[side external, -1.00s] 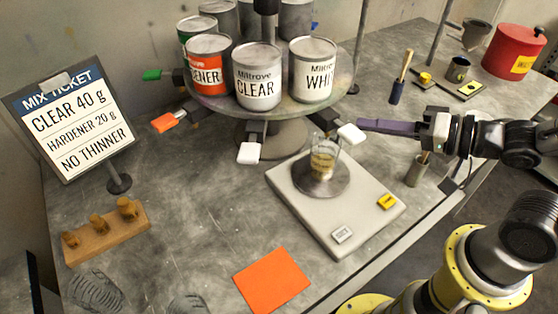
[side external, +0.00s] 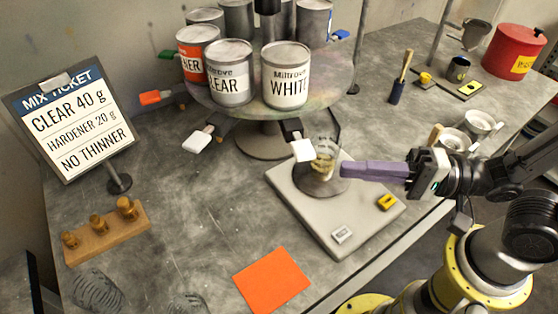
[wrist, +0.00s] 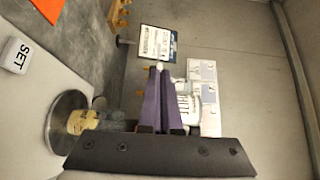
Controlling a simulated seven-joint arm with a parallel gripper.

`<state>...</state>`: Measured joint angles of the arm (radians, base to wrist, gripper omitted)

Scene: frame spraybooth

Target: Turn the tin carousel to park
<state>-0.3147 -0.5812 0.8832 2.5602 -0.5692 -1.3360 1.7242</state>
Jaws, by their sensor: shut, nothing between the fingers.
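The tin carousel (side external: 325,95) is a round turntable with several tins. The CLEAR tin (side external: 229,80) and the WHITE tin (side external: 286,78) face the front, and the orange-labelled hardener tin (side external: 191,62) is at the left. Handles stick out below the rim: a left white handle (side external: 198,139), a right white handle (side external: 302,151), an orange one (side external: 152,97) and a blue one (side external: 339,35). My gripper (side external: 344,169) has its long purple fingers together and empty, right of the right white handle, apart from it in the picture. The fingers also show in the wrist view (wrist: 163,72).
A scale (side external: 335,222) with a clear cup of yellowish liquid (side external: 325,163) stands close by the fingertips. The mix ticket (side external: 72,122), wooden block (side external: 105,235) and orange sheet (side external: 272,280) are left and front. Small pots (side external: 478,122) and a red can (side external: 513,52) are right.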

